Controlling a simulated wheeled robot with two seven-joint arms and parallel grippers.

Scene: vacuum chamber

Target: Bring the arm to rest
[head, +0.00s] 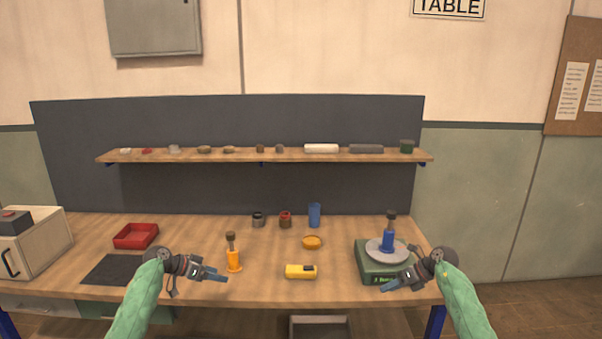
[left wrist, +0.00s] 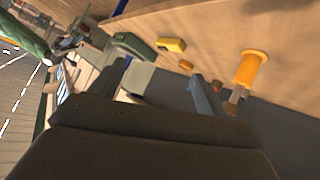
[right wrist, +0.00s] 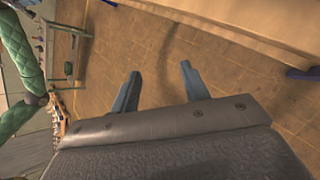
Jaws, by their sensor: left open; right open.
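My left gripper (head: 212,274) is over the front of the wooden table, just left of an orange cylinder with a dark top (head: 234,254). Its two blue fingers show apart and empty in the left wrist view (left wrist: 165,80), with the orange cylinder (left wrist: 250,68) beyond them. My right gripper (head: 392,286) is in front of a green scale (head: 372,266) near the table's front edge. Its fingers are apart and empty in the right wrist view (right wrist: 158,90), with floor behind them. A blue cylinder with a dark top (head: 388,238) stands on the scale's round plate.
A yellow device (head: 300,271) lies between the grippers, with an orange dish (head: 312,242) behind it. A blue cup (head: 314,215), two small jars, a red tray (head: 136,236) and a dark mat (head: 112,270) are on the table. A shelf (head: 262,156) holds several items.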

